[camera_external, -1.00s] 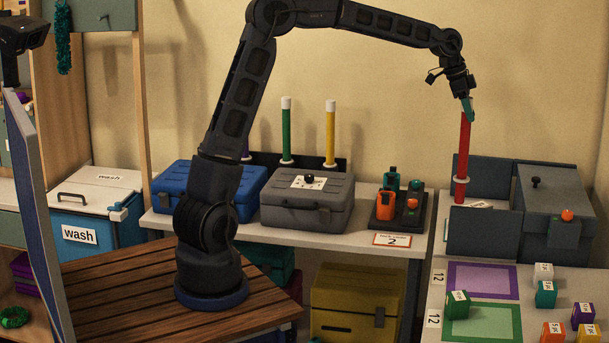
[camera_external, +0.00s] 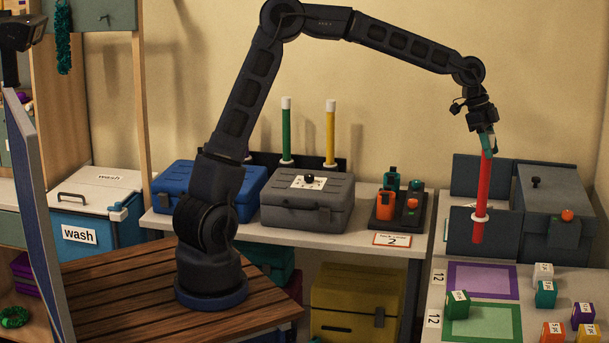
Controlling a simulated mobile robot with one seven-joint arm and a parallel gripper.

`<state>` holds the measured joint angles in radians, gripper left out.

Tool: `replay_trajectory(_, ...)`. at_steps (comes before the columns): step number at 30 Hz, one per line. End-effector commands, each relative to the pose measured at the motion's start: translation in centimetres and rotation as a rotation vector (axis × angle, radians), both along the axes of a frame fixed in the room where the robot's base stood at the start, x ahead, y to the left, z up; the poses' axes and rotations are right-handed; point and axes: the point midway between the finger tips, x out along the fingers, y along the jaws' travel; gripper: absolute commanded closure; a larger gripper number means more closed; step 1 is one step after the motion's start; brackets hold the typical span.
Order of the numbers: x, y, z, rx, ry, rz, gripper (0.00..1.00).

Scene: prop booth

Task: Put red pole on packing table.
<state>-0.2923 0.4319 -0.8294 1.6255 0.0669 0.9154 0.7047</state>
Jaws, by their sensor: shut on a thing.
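The red pole (camera_external: 483,185) hangs nearly upright, slightly tilted, with a white ring near its lower end. My gripper (camera_external: 488,146) is shut on its upper end. The pole's lower end shows in front of the grey box's front panel (camera_external: 462,232); I cannot tell whether it touches anything. A light-topped table (camera_external: 448,260) at the right carries the grey box and small labelled blocks; no label in view names it as the packing table.
A purple-framed mat (camera_external: 484,281) and a green-framed mat (camera_external: 495,322) lie on the right table. Small cubes (camera_external: 546,294) stand beside them. A green pole (camera_external: 286,135) and a yellow pole (camera_external: 330,138) stand behind the grey case (camera_external: 307,205).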

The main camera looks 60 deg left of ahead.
Motion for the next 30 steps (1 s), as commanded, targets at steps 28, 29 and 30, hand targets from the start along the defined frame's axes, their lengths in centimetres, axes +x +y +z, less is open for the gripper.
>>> replay_trajectory(28, 0.0, 0.0, -12.2, 0.000, 0.000, -0.001, 1.00)
replay_trajectory(29, 0.0, 0.0, -12.2, 0.000, 0.000, -0.001, 1.00)
replay_trajectory(30, 0.0, 0.0, -12.2, 0.000, -0.001, -0.001, 1.00)
